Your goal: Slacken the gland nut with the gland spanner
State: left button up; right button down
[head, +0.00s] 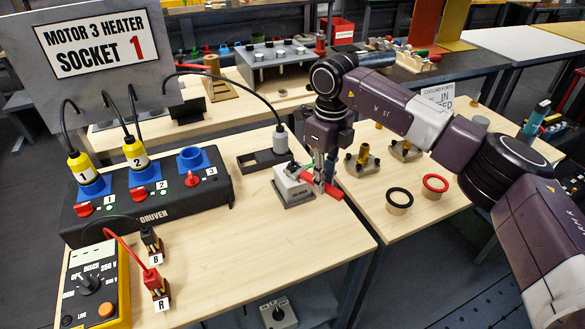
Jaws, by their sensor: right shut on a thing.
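My right gripper (319,184) points down at the right part of the near table. It is shut on a red-handled tool, which looks like the gland spanner (331,191). The tool lies tilted across the top right of a small grey labelled block (291,191); I cannot tell whether it touches the block. Behind the block, a grey cylindrical cable end (281,139) stands upright at a black tray (248,165), with a black cable curving into its top. The gland nut is too small to make out for sure. My left gripper is not in view.
A black socket box (150,217) with yellow plugs stands at the left. A yellow meter (91,290) and two small terminals are in front of it. Black (399,198) and red (435,183) rings sit on the right table. The near table's front middle is clear.

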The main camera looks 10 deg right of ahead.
jog(key=shift+w+d, duration=0.1)
jog(key=shift+w+d+n, duration=0.25)
jog(key=shift+w+n, duration=0.05)
jog(key=shift+n, duration=0.3)
dwell(0.3)
jog(key=shift+w+d+n, duration=0.35)
jog(key=shift+w+n, duration=0.05)
jog(key=shift+n, duration=0.2)
jog(key=shift+w, duration=0.1)
jog(key=shift+w+d+n, duration=0.3)
jog(key=shift+w+n, duration=0.05)
jog(key=shift+n, duration=0.25)
